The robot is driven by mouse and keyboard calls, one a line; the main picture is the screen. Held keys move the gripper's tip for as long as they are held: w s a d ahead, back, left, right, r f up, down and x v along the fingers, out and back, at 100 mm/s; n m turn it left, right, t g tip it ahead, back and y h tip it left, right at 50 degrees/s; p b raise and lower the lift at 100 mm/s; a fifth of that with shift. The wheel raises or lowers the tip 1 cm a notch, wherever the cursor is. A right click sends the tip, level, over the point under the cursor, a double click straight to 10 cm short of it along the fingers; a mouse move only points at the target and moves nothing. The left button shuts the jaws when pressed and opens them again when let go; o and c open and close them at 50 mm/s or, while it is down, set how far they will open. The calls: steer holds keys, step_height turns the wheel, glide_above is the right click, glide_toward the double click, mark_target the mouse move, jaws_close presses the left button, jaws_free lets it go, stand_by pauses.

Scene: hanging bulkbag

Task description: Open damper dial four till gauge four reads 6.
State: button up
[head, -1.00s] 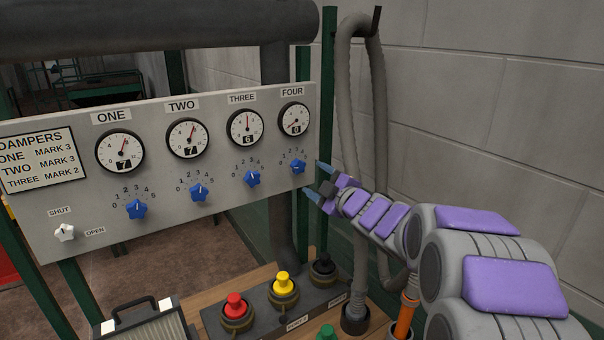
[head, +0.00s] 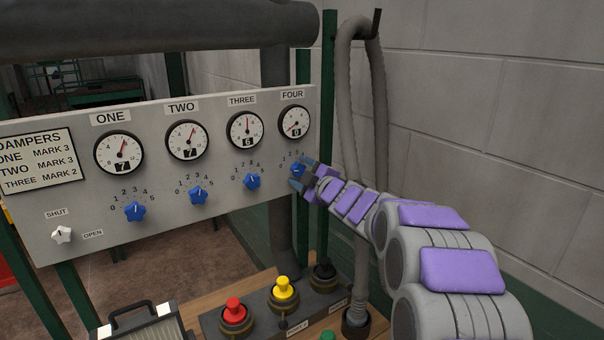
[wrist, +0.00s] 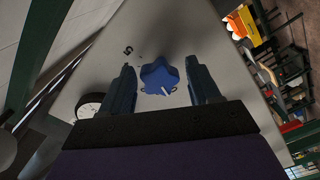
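The blue star-shaped damper dial four (head: 297,168) is at the right end of the grey panel. Gauge four (head: 294,122) is above it; its needle points to the lower left and its small window appears to read 0. My gripper (head: 302,173) is at dial four, its fingers open. In the wrist view, dial four (wrist: 158,77) sits between the two blue fingers, with a visible gap on each side. A white pointer mark shows on the dial; its scale is mostly hidden by my gripper.
Dials three (head: 252,181), two (head: 198,195) and one (head: 135,211) run leftward under their gauges. A sign (head: 36,163) lists marks for dampers one to three. A white shut/open knob (head: 62,234) is lower left. Red, yellow and black buttons (head: 283,288) stand below; a grey hose (head: 347,110) hangs at right.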

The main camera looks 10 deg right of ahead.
steer(key=c, duration=0.9)
steer(key=shift+p, duration=0.45)
steer(key=shift+r+m+p, duration=0.15)
steer(key=shift+m+p, duration=0.35)
steer(key=shift+p, duration=0.45)
steer(key=m+p, duration=0.2)
steer(key=p, duration=0.3)
steer(key=shift+m, duration=0.4)
steer(key=m+p, duration=0.2)
steer(key=p, duration=0.1)
steer(key=shift+f, duration=0.3)
steer(key=o, duration=1.1)
